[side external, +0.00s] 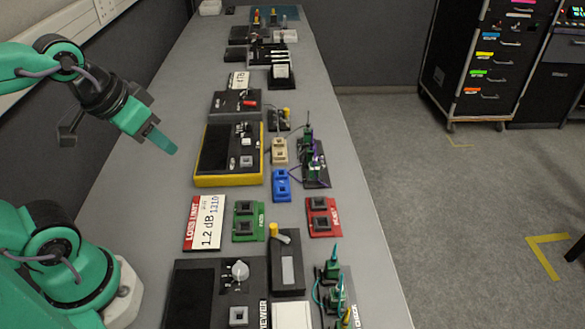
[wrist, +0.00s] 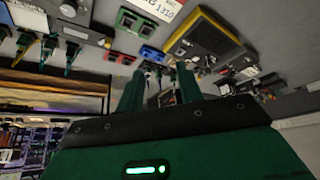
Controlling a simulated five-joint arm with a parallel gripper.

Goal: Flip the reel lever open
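No part is marked as the reel, so I cannot tell for sure which lever is meant. A black block (side external: 287,268) with a grey plate and a yellow-tipped lever (side external: 274,231) lies on the near half of the bench. Farther back, a black unit (side external: 236,104) carries a small red handle, with a yellow-topped part (side external: 286,112) beside it. My gripper (side external: 161,142) hangs above the bench's left side, apart from all of these. In the wrist view my gripper (wrist: 160,72) shows two green fingers spread with an empty gap between them.
A yellow-edged black device (side external: 229,152), a loss unit card (side external: 205,222), green (side external: 248,221), blue (side external: 281,185) and red (side external: 323,217) holders crowd the grey bench. Green-and-purple connectors stand upright at the right (side external: 309,150) and near front (side external: 332,290). Open floor lies right of the bench.

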